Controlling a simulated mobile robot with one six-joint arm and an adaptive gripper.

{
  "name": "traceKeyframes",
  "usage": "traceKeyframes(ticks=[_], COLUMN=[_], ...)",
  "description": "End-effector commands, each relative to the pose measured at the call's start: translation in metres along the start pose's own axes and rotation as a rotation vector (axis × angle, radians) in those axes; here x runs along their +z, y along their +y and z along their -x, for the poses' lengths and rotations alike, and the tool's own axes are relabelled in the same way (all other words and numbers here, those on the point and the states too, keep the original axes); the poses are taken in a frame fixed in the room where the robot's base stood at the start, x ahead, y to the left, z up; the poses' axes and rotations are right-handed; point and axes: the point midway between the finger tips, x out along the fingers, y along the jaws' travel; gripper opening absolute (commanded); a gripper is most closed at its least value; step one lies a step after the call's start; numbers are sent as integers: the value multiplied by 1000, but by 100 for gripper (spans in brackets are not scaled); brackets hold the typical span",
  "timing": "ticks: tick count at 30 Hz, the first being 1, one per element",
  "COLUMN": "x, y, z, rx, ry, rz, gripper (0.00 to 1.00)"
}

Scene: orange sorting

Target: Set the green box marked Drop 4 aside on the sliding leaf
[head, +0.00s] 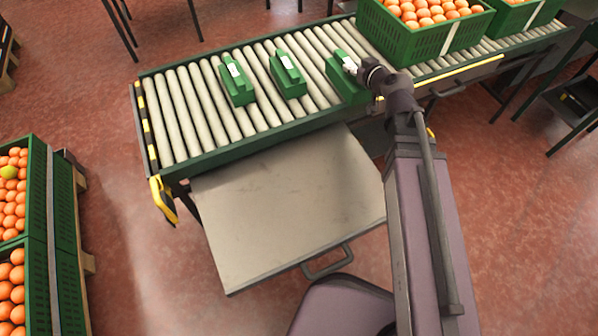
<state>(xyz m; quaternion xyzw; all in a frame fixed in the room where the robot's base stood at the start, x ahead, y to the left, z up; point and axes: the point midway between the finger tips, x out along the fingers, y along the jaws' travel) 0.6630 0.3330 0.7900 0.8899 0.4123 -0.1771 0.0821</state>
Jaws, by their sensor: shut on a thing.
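Three small green boxes with white labels and raised tops sit in a row across the roller conveyor: a left box (238,88), a middle box (289,80) and a right box (347,90). The labels are too small to read, so I cannot tell which is marked Drop 4. My gripper (352,69) is at the top of the right box and shut on it. My wrist and arm hide that box's right side. The box appears to be at the rollers' level; I cannot tell whether it touches them. The sliding leaf (285,205), a bare grey metal plate, extends from the conveyor's front side.
A large green crate of oranges (420,44) stands on the conveyor right behind my wrist, with another crate (515,16) beyond. Stacked orange crates (38,230) stand at far left. Yellow-and-black trim (148,130) marks the conveyor's left end. The leaf is clear, with a front handle (328,264).

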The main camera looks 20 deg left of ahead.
Motion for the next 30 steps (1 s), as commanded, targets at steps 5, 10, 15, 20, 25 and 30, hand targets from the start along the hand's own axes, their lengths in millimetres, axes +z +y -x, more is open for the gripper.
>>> traceKeyframes(ticks=[5,10,15,20,25,30], x=[-31,-57,-82,-106,-132,-157], y=[0,0,-1,-1,-1,-1], z=[13,23,34,44,54,65], rx=[0,0,-1,-1,-1,-1], ry=[1,1,1,1,1,1], rz=[0,0,0,0,0,0], gripper=[0,0,0,0,0,0])
